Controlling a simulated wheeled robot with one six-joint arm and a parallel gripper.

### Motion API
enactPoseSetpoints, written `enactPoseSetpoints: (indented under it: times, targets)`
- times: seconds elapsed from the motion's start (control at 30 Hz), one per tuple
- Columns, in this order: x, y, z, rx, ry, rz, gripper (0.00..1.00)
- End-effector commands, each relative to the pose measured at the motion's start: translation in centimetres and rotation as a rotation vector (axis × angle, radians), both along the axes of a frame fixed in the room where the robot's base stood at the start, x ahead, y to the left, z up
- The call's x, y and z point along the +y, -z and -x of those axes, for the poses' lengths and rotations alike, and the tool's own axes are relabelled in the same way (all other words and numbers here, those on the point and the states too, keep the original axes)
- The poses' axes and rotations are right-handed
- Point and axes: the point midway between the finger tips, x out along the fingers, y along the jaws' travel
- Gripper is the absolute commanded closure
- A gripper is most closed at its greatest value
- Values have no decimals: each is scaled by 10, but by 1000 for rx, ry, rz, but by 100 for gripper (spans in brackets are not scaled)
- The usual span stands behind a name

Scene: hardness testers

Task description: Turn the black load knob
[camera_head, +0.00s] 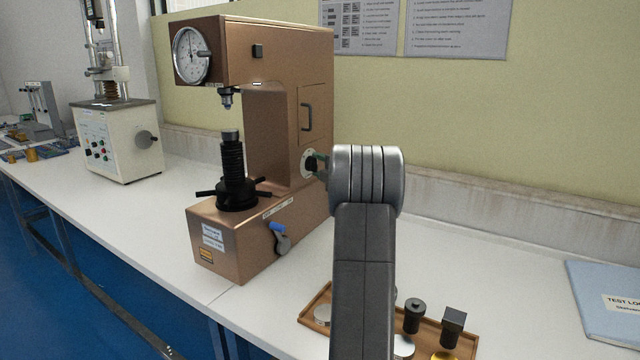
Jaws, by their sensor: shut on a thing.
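The black load knob (311,163) sits on a pale round dial on the right side of the copper-brown hardness tester (225,232). My gripper (317,163) is at the knob, coming from the right, with its fingers closed on it. My grey arm hides most of the gripper and part of the dial. The knob's exact setting cannot be read.
A wooden tray (312,305) with metal discs and black fittings lies at the front, partly behind my arm. A blue logbook (602,290) lies at the right. A white testing machine (120,140) stands at the left. The bench right of the tester is mostly clear.

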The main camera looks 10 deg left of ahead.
Motion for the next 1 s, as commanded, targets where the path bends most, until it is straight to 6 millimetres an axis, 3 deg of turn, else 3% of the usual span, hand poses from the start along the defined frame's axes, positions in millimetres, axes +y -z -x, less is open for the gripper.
enactPoseSetpoints:
  times: [0.03,1.0]
  targets:
    - [0,11,0,-28,-1,11,79]
    - [0,10,-1,-625,-2,260,79]
